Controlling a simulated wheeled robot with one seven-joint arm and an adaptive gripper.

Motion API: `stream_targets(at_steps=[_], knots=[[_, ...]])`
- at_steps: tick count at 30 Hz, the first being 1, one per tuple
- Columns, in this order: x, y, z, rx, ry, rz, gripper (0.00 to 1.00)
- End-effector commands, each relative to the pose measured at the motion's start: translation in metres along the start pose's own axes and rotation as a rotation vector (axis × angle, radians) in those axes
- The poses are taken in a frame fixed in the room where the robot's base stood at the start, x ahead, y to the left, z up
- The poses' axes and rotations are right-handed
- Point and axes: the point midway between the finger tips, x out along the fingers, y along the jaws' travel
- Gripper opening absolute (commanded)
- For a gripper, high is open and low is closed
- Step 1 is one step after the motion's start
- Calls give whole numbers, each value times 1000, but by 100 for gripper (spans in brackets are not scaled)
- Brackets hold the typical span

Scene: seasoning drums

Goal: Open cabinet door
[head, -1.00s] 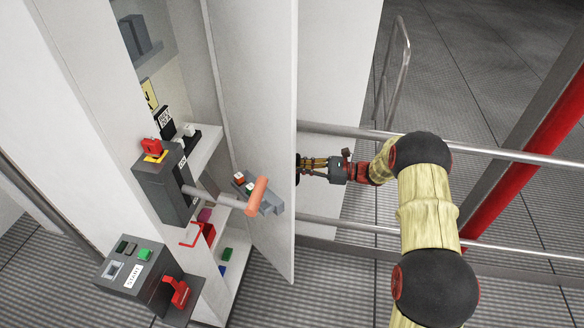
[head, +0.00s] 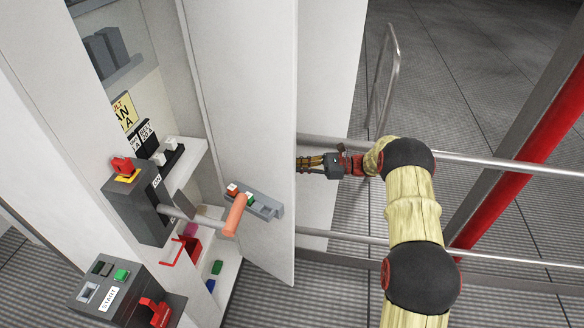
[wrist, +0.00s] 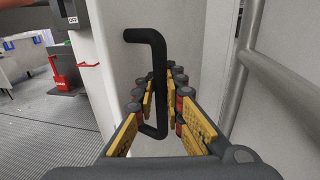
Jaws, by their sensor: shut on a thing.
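The white cabinet door (head: 245,130) stands ajar, and its inner face shows in the head view. The cabinet (head: 40,110) is open behind it at the left. In the wrist view, a black bent handle (wrist: 157,55) sits on the door's outer face (wrist: 120,60). My gripper (wrist: 161,92) has its yellow-padded fingers on both sides of the handle's upright bar, shut on it. In the head view, my gripper (head: 308,162) reaches the door's free edge from the right; its fingertips and the handle are hidden behind the door.
Grey metal rails (head: 480,160) run beside and below my arm, with a red post (head: 520,150) at the right. A switch box with an orange-ended lever (head: 236,214) juts out before the opening. A START control box (head: 120,292) stands at the lower left.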

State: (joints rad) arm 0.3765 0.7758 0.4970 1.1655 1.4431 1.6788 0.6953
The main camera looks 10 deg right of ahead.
Motion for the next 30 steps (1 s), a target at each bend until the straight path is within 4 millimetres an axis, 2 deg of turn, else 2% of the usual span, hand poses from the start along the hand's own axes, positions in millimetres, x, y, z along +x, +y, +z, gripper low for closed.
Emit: stream_targets(at_steps=[8, 9, 18, 26, 30], knots=[[-1, 0, -2, 4, 2, -2, 0], [-1, 0, -2, 4, 1, -2, 13], [0, 0, -1, 1, 1, -1, 28], [0, 0, 0, 0, 0, -1, 28], [-9, -1, 0, 0, 0, -3, 28]])
